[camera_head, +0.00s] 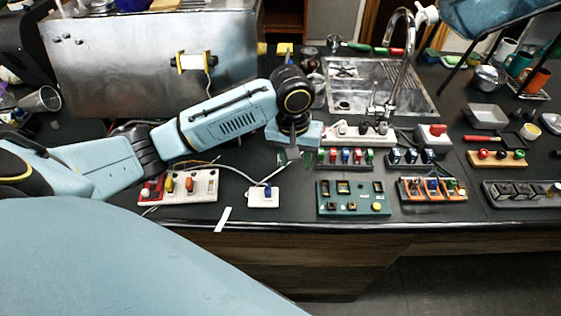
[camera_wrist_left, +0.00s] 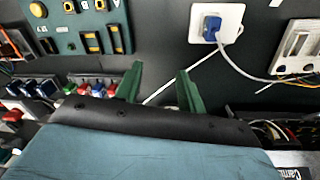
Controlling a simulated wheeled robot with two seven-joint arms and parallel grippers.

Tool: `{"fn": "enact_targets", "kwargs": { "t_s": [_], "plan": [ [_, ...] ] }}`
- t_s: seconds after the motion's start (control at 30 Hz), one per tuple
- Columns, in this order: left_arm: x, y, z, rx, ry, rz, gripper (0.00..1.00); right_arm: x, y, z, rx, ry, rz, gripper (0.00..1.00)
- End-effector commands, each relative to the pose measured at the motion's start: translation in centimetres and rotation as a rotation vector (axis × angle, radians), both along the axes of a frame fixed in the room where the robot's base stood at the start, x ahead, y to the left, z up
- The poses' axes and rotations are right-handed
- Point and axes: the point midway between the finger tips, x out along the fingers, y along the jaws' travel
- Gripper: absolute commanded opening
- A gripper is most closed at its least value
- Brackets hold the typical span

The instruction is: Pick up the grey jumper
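I cannot pick out a grey jumper for sure in either view. A rack of small coloured jumpers (camera_head: 345,157), red, blue and green, stands right of my left gripper (camera_head: 288,157). The rack also shows in the left wrist view (camera_wrist_left: 97,86). My left gripper points down over the dark counter. In the left wrist view its two green fingers (camera_wrist_left: 158,88) are apart with nothing between them but counter and a thin white cable. The space under the wrist is partly hidden. My right gripper is in neither view.
A green panel (camera_head: 352,198) and a white plate with a blue plug (camera_head: 263,197) lie near the front edge. A white switch block (camera_head: 191,186) is at left. Blue-topped parts (camera_head: 411,156) stand at right. A metal sink (camera_head: 352,88) is behind.

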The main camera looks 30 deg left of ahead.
Motion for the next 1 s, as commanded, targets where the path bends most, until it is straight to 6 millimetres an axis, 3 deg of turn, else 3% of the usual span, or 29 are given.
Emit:
{"fn": "enact_targets", "kwargs": {
  "t_s": [0.03, 0.13, 0.33, 0.47, 0.7, 1.0],
  "plan": [
    [1.4, 1.7, 1.5, 0.022, 0.009, 0.07, 0.39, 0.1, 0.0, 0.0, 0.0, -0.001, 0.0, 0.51],
    [2.8, 3.9, 3.6, 0.042, 0.037, 0.189, 0.39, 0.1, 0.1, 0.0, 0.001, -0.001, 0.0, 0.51],
    [3.9, 6.1, 5.7, 0.053, 0.063, 0.318, 0.39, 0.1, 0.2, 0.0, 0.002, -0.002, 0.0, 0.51],
    [3.9, 6.3, 4.2, 0.054, 0.07, 0.333, 0.39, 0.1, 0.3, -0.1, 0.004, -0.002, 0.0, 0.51],
    [3.9, 6.3, -0.4, 0.053, 0.068, 0.329, 0.39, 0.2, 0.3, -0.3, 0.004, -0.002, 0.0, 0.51],
    [3.9, 6.4, -2.9, 0.054, 0.067, 0.329, 0.39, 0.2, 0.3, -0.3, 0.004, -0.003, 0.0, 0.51]
  ]
}}
